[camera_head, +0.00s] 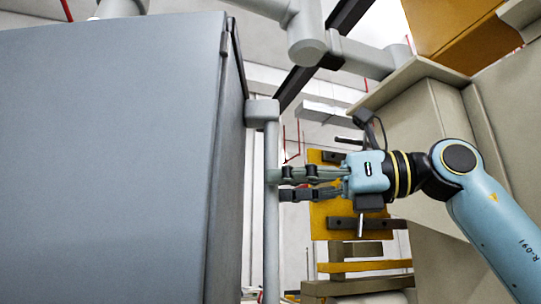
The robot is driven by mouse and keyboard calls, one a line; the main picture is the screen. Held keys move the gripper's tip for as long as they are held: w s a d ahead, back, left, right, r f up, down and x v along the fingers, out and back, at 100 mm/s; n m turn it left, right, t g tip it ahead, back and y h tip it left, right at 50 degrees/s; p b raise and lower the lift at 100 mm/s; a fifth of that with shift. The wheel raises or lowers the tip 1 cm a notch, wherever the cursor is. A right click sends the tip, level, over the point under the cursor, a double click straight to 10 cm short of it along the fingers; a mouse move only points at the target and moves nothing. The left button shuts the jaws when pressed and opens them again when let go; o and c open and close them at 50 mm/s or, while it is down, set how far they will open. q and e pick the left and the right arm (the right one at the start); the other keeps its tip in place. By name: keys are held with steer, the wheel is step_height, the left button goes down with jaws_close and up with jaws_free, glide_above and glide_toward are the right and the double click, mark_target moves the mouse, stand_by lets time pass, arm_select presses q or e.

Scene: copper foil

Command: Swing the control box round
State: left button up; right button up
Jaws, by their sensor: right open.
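A large blue-grey control box (105,165) fills the left of the head view. Its narrow right side is turned partly toward me, and its lower part runs out of the picture. A grey vertical bar (272,235) hangs from a block (262,112) at the box's right edge. My right gripper (277,185) comes in from the right with its fingers pointing left. It is open, with its fingertips at the bar; I cannot tell whether they touch it. My left gripper is not in view.
Behind my right gripper is a yellow panel (322,222) with dark bars. Beige casing (425,125) stands to the right, close behind my arm. Grey pipes (306,40) and a dark beam cross above. A pale wall shows between the box and the casing.

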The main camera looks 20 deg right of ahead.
steer(key=shift+p+x, duration=0.55)
steer(key=shift+x, duration=0.75)
jaws_close()
steer(key=shift+w+a+f, duration=0.1)
steer(key=shift+w+a, duration=0.05)
steer(key=shift+a, duration=0.15)
